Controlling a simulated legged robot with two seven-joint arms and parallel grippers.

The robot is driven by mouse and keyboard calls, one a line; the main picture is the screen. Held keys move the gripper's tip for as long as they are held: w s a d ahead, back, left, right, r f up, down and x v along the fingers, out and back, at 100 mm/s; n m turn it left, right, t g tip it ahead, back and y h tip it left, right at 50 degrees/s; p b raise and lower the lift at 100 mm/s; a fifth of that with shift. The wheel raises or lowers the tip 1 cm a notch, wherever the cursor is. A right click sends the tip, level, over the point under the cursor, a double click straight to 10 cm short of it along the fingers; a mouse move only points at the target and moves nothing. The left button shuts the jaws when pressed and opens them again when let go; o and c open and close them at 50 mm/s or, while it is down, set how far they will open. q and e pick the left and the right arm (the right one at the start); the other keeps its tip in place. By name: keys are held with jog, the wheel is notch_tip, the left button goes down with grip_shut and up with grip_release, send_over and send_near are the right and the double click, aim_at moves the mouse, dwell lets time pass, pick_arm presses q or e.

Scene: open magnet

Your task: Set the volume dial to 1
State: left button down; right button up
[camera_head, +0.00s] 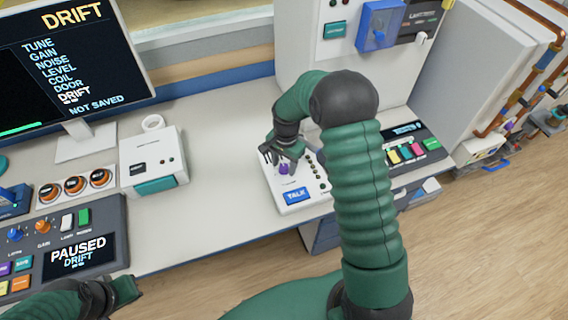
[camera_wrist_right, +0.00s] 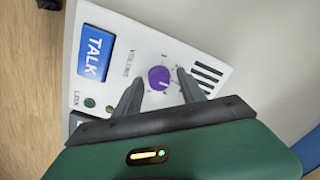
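The volume dial (camera_wrist_right: 159,77) is a purple knob with a pale pointer mark, on a white intercom panel (camera_wrist_right: 135,35) with the word VOLUME printed beside it. In the head view the dial (camera_head: 284,169) is partly covered by my right gripper (camera_head: 277,158). In the right wrist view my right gripper (camera_wrist_right: 160,92) is open, one finger on each side of the dial, with gaps showing between fingers and knob. The scale figures are too small to read. My left gripper (camera_head: 128,291) is at the bottom left of the head view, far from the panel; its fingers are unclear.
A blue TALK button (camera_head: 296,195) sits on the panel near the dial. A white box (camera_head: 152,160) stands left on the counter, and a control panel with coloured buttons (camera_head: 406,151) lies right. The counter between the white box and panel is clear.

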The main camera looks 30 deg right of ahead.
jog(key=shift+d, duration=0.15)
grip_shut()
jog(key=n+p, duration=0.1)
jog(key=n, duration=0.1)
jog(key=n+p, duration=0.1)
jog(key=n, duration=0.1)
jog(key=shift+w+r+p, duration=0.15)
jog(key=shift+r+p, duration=0.05)
jog(key=shift+p, duration=0.1)
jog(key=n+p, duration=0.2)
jog(key=n, duration=0.4)
jog(key=shift+w, duration=0.1)
jog(key=n+p, duration=0.1)
jog(key=n, duration=0.4)
jog(key=shift+p, duration=0.4)
jog(key=shift+w+n+p, duration=0.1)
jog(key=shift+n+p, duration=0.45)
jog(key=shift+n, duration=1.85)
